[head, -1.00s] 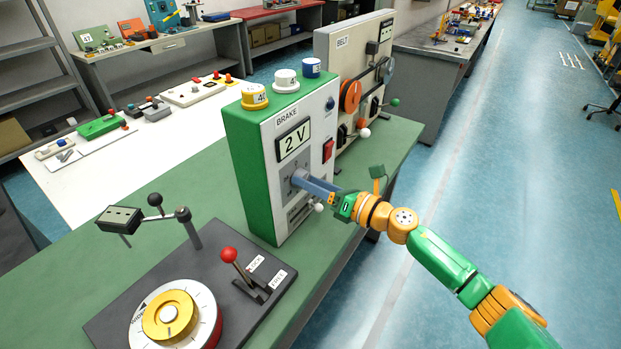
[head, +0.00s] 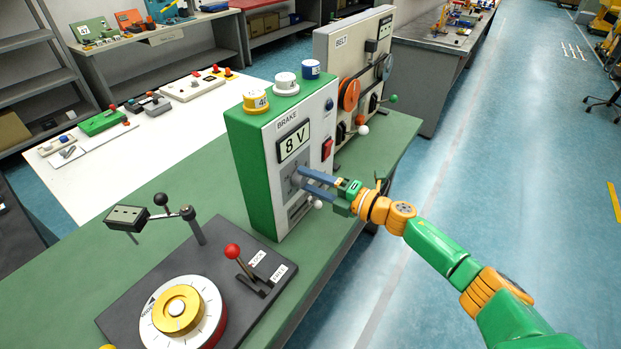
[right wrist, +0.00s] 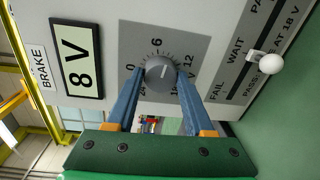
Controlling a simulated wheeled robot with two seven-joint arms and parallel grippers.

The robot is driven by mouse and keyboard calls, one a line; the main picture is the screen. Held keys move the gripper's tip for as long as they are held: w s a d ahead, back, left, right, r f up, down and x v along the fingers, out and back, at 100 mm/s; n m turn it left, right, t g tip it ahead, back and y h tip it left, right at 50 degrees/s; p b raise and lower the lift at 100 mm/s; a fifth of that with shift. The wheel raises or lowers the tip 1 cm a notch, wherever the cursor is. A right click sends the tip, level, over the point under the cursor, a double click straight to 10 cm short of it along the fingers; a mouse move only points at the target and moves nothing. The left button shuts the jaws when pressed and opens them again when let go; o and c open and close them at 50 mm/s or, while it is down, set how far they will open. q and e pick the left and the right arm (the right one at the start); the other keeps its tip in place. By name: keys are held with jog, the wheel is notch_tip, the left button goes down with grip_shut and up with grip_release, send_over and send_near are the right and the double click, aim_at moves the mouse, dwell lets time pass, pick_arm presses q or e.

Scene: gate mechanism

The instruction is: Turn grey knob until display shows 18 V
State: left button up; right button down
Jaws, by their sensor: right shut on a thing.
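The green and white BRAKE box (head: 249,165) stands on the green bench. Its display (head: 293,142) reads 8 V, and the right wrist view also shows the display (right wrist: 82,64) with 8 V. The grey knob (right wrist: 160,71) sits on a grey dial plate marked 0, 6, 12, 18 and 24. My right gripper (head: 304,180) comes at the box front from the right. Its two blue fingers are shut on the knob, one on each side, as the right wrist view shows. The knob is partly hidden by the fingers in the head view. My left gripper is not seen.
A red rocker switch (head: 327,149) is on the box front. A white ball-ended lever (right wrist: 271,63) sits by the FAIL, WAIT, PASS scale. The BELT panel (head: 335,55) stands behind. A dial plate with a red-knobbed lever (head: 233,252) lies in front.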

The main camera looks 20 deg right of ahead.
jog(key=m, duration=0.6)
jog(key=shift+y+p, duration=0.3)
jog(key=shift+p, duration=0.05)
jog(key=m, duration=0.6)
jog(key=m+y, duration=0.1)
jog(key=m, duration=0.5)
jog(key=shift+f, duration=0.15)
jog(key=m, duration=0.6)
jog(key=shift+m, duration=0.4)
jog(key=shift+c, duration=1.4)
grip_release()
jog(key=shift+f, duration=0.1)
